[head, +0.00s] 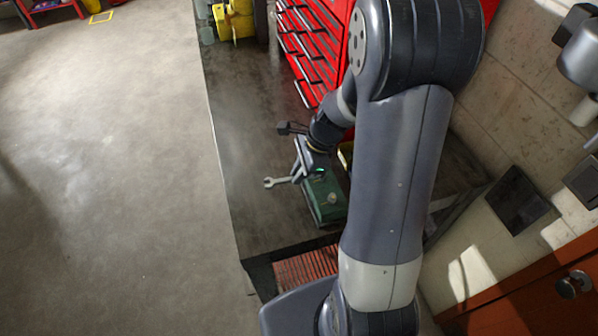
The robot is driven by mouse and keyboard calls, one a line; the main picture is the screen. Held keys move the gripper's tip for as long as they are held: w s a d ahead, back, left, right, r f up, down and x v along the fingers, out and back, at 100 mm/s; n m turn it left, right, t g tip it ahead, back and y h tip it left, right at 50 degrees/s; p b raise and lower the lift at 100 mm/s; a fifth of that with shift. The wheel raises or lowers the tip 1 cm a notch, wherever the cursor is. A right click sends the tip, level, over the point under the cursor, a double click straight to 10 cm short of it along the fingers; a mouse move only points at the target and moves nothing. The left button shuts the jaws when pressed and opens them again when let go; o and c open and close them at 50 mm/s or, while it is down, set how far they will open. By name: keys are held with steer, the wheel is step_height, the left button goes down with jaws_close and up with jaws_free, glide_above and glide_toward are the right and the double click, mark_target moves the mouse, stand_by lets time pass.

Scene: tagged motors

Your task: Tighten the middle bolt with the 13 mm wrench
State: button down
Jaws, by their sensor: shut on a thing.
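My gripper (304,173) is over the workbench, shut on a silver wrench (275,182). The wrench's open end sticks out to the left of the fingers; its size marking is too small to read. A green block, seemingly the motor (327,212), sits on the bench just below and right of my gripper. A small pale round part (332,198) shows on its top; I cannot tell whether it is a bolt. The middle bolt cannot be made out, and my gripper and arm hide part of the block. I cannot tell whether the wrench touches the block.
The dark workbench (245,130) is clear left of the wrench. A red drawer cabinet (310,50) and a yellow object (235,20) stand toward the far end. A yellow item (346,154) is partly hidden behind my arm. Open floor (110,180) lies left of the bench.

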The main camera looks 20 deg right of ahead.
steer(key=shift+w, duration=0.15)
steer(key=shift+w+d+m+t+p, duration=0.1)
steer(key=shift+w+m+t+p, duration=0.3)
steer(key=shift+m, duration=0.7)
steer(key=shift+s+n, duration=0.1)
steer(key=shift+n, duration=0.2)
steer(key=shift+s+f+n+g, duration=0.15)
steer(key=shift+s+n+g, duration=0.1)
steer(key=shift+n+g, duration=0.05)
stand_by(0.7)
steer(key=shift+w+f, duration=0.1)
steer(key=shift+f, duration=0.2)
stand_by(0.5)
steer(key=shift+w+r, duration=0.1)
steer(key=shift+r, duration=0.15)
stand_by(0.3)
steer(key=shift+s+f, duration=0.15)
steer(key=shift+s, duration=0.05)
stand_by(0.4)
